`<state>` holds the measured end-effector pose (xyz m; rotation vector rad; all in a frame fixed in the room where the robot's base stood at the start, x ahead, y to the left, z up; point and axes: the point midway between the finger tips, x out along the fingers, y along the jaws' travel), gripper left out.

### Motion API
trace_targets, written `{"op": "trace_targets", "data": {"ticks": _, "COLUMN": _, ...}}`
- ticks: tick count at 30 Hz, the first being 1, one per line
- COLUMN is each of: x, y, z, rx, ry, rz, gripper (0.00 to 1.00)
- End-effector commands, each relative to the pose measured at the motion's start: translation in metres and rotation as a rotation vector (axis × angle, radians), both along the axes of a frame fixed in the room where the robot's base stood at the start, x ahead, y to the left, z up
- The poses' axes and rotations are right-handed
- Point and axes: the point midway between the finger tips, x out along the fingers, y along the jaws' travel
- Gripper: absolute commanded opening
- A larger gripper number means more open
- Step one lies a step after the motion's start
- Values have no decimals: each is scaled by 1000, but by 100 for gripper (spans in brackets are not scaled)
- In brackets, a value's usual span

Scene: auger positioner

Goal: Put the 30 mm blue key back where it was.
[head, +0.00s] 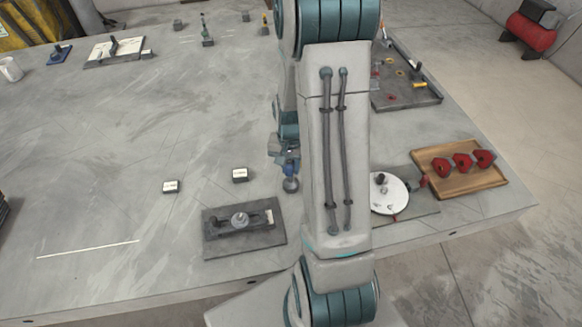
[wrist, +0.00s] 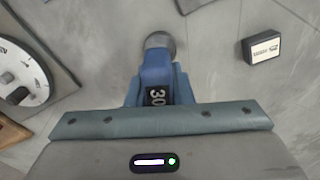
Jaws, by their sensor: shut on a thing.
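The blue key (wrist: 155,72), marked 30, is in my gripper (wrist: 157,93) in the wrist view. Its grey round end points away from the palm. In the head view the key (head: 291,170) hangs under my gripper (head: 286,148), beside my arm link, and its grey end (head: 291,185) is lowest. My gripper is shut on it. The key appears to be above bare table; the exact gap below it is unclear. No marked empty spot for the key is clearly visible, and my arm hides part of the table.
A dark fixture plate (head: 218,243) lies at the front, with two small label blocks (head: 240,174) (head: 170,186) behind it. Right of my arm are a white dial (head: 388,203), a wooden tray (head: 430,155) with red pieces and a dark tray (head: 408,104). The table's left middle is clear.

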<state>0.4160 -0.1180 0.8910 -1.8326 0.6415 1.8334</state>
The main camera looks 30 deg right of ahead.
Motion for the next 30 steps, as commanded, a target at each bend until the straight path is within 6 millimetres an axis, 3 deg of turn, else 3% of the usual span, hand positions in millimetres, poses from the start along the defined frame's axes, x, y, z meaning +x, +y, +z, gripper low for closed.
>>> {"op": "trace_targets", "data": {"ticks": 8, "x": 0, "y": 0, "z": -3, "rx": -1, "ry": -1, "rz": 0, "gripper": 0}}
{"op": "trace_targets", "data": {"ticks": 9, "x": 0, "y": 0, "z": -2, "rx": 0, "ry": 0, "rz": 0, "gripper": 28}}
{"op": "trace_targets", "data": {"ticks": 11, "x": 0, "y": 0, "z": -2, "rx": 0, "ry": 0, "rz": 0, "gripper": 42}}
{"op": "trace_targets", "data": {"ticks": 23, "x": 0, "y": 0, "z": 5, "rx": -1, "ry": -1, "rz": 0, "gripper": 42}}
{"op": "trace_targets", "data": {"ticks": 30, "x": 1, "y": 0, "z": 40, "rx": -2, "ry": -6, "rz": 1, "gripper": 42}}
